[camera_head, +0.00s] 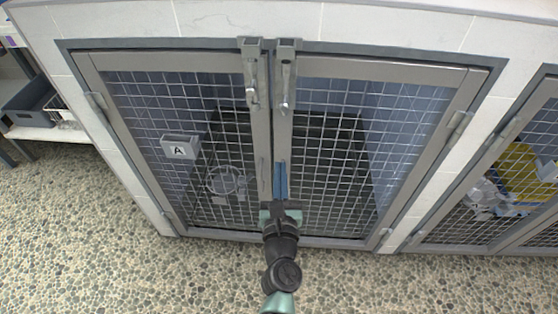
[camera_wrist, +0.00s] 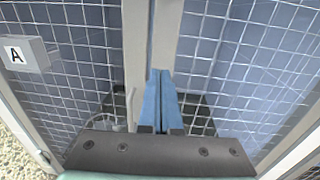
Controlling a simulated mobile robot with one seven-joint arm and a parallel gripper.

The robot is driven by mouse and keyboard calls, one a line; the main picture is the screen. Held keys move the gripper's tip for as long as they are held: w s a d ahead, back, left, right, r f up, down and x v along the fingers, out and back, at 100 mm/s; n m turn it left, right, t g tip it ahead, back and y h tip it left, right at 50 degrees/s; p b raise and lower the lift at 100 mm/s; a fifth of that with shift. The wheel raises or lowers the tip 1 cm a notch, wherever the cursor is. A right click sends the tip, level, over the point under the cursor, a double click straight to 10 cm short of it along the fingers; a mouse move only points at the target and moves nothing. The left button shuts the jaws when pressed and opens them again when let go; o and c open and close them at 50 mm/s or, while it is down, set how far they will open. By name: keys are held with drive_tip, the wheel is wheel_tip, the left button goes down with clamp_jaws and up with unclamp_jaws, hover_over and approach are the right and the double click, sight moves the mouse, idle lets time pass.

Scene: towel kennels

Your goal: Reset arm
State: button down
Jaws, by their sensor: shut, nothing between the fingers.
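My gripper (camera_head: 280,180) is in front of the double kennel doors, low along the seam where they meet. Its two blue fingers are pressed together with nothing between them, as the wrist view (camera_wrist: 160,98) shows. The left mesh door (camera_head: 180,110) and the right mesh door (camera_head: 365,110) both look shut. Each has a metal latch at its top inner corner, a left latch (camera_head: 252,75) and a right latch (camera_head: 286,75). I cannot tell whether the fingertips touch the door frame.
A sign marked A (camera_head: 179,148) hangs on the left door. A second kennel (camera_head: 500,190) with a yellow item inside stands at the right. A shelf with a grey bin (camera_head: 30,103) is at the far left. The pebbled floor (camera_head: 90,240) in front is clear.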

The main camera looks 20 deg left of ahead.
drive_tip(key=v, duration=0.7)
drive_tip(key=w+r+n+t+y, duration=0.2)
drive_tip(key=r+n, duration=0.9)
drive_tip(key=r, duration=0.5)
drive_tip(key=w+r+n+t+y, duration=0.2)
drive_tip(key=r+n, duration=0.9)
drive_tip(key=r, duration=0.6)
drive_tip(key=s+d+r+n+t+h, duration=0.2)
drive_tip(key=s+d+r+n+h, duration=0.15)
drive_tip(key=r, duration=0.45)
drive_tip(key=s+d+r+n+t+h, duration=0.3)
drive_tip(key=s+d+r+h, duration=0.15)
drive_tip(key=r, duration=0.25)
drive_tip(key=s+d+r+n+t+h, duration=0.25)
drive_tip(key=s+d+r, duration=0.2)
drive_tip(key=r, duration=0.35)
wheel_tip(320, 180, up, 30)
drive_tip(key=w+p, duration=0.1)
drive_tip(key=p, duration=2.9)
drive_tip(key=shift+w+n+g, duration=0.25)
drive_tip(key=shift+n+g, duration=0.15)
drive_tip(key=shift+g, duration=0.05)
